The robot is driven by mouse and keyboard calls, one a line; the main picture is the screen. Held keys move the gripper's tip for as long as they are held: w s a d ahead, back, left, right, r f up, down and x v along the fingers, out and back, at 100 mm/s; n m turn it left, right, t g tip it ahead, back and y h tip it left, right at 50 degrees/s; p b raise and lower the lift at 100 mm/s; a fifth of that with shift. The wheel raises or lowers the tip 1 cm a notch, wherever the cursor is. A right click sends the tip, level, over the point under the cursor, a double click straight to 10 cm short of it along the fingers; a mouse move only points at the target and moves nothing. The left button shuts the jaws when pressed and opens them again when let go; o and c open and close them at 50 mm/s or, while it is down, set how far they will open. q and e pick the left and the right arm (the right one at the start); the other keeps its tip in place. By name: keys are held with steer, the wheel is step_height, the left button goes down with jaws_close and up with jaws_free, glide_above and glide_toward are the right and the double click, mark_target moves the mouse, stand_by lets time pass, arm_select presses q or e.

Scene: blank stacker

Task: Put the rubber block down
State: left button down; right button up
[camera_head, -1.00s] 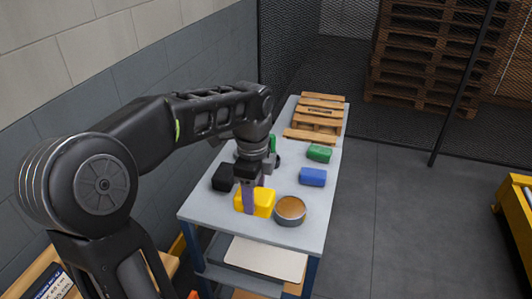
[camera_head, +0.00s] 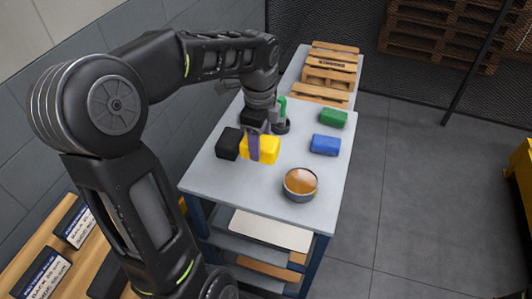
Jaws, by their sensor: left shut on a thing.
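My left gripper (camera_head: 258,146) points down over the grey table and is shut on a yellow block (camera_head: 268,150). One purple finger crosses the block's near face. I cannot tell whether the block touches the tabletop or hangs just above it. A black block (camera_head: 229,143) stands close to its left. No label shows which block is rubber. My right gripper is out of view.
A round tin (camera_head: 300,185) with brown contents stands nearer on the grey table (camera_head: 240,183). A blue block (camera_head: 326,145) and a green block (camera_head: 333,118) lie at right. A green-and-black item (camera_head: 282,124) stands behind the gripper. Small pallets (camera_head: 330,75) lie beyond. The near-left tabletop is clear.

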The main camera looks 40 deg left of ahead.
arm_select(q)
steer(key=shift+f, duration=1.65)
steer(key=shift+f, duration=1.85)
steer(key=shift+f, duration=0.1)
steer(key=c, duration=0.5)
jaws_free()
steer(key=shift+f, duration=0.1)
step_height(320, 180, up, 12)
steer(key=shift+r, duration=0.2)
